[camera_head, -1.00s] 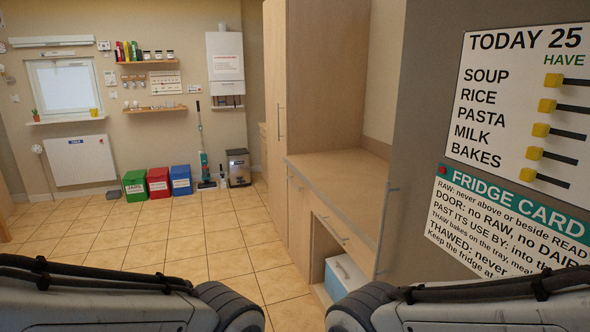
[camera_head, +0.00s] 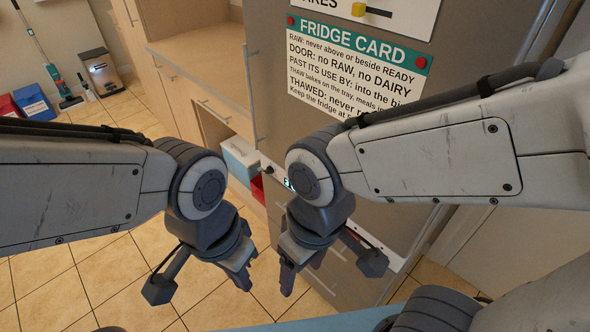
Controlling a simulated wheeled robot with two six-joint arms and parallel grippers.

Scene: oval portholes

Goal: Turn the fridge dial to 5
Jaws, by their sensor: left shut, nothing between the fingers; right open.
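The grey fridge front (camera_head: 345,205) stands at centre right. It carries the white and green fridge card (camera_head: 350,68). A pale control strip (camera_head: 393,262) runs across the front below the card. A small lit spot (camera_head: 288,184) shows near its left end, beside my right wrist. I cannot make out the dial or its setting; my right arm covers much of the strip. My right gripper (camera_head: 288,283) is open and empty, pointing down in front of the fridge's lower part. My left gripper (camera_head: 242,281) is shut and empty, pointing down just left of it.
A wooden counter (camera_head: 205,62) stands left of the fridge, with a blue and white box (camera_head: 240,157) in the open space beneath. Tiled floor (camera_head: 85,280) lies open on the left.

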